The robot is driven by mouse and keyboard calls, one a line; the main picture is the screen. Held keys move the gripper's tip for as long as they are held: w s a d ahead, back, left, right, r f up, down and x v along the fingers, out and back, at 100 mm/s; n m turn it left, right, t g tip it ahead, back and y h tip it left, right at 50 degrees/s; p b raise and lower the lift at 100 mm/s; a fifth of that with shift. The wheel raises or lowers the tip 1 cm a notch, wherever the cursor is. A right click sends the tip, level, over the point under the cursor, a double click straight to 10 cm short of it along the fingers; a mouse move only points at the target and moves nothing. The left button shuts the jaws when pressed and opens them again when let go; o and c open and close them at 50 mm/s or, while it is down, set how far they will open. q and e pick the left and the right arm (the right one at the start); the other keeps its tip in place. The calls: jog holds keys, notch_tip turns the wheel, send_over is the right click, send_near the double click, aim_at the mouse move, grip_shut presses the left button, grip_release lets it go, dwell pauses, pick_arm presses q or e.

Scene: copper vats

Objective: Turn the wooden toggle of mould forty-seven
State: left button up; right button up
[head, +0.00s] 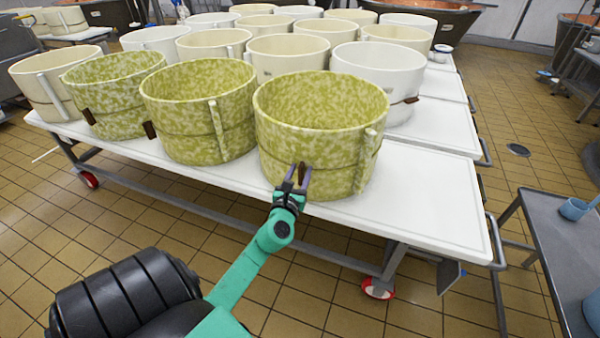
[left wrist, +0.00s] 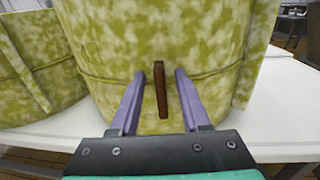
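A green-mottled round mould (head: 318,118) stands at the front right of the white table, and no number is readable on it. Its brown wooden toggle (left wrist: 161,90) is on the near side, standing nearly upright with a slight tilt. My left gripper (head: 299,172) is at this toggle. In the left wrist view the two purple fingers of my left gripper (left wrist: 160,76) are open, one on each side of the toggle, with a gap on both sides. I cannot tell how far the fingertips are from the mould wall. My right gripper is not in view.
Two more green-mottled moulds, a middle one (head: 199,110) and a left one (head: 112,92), stand beside it, with several cream moulds behind. The white table (head: 432,205) is bare at its right front corner. A grey side table (head: 566,252) stands at right.

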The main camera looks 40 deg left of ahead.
pick_arm(q)
grip_shut()
jog(key=shift+n, duration=0.3)
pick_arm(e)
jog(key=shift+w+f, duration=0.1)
pick_arm(q)
jog(key=shift+s+a+f+n+b, duration=0.1)
jog(key=shift+f+n+b, duration=0.05)
jog(key=shift+n+b, duration=0.6)
jog(key=shift+s+a+f+n+b, duration=0.1)
jog(key=shift+a+f+n+b, duration=0.2)
jog(key=shift+n+b, duration=1.5)
jog(key=shift+s+a+f+n+b, duration=0.15)
jog(key=shift+f+n, duration=0.1)
jog(key=shift+n, duration=3.25)
jog(key=shift+s+a+f+n+b, duration=0.1)
jog(key=shift+a+f+n+b, duration=0.2)
jog(key=shift+n+b, duration=1.5)
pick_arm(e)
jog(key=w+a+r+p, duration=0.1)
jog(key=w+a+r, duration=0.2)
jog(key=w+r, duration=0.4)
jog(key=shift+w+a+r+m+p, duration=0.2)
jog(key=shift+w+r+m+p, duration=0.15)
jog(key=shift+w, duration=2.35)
pick_arm(q)
jog(key=shift+n, duration=0.95)
jog(key=shift+o, duration=0.3)
grip_release()
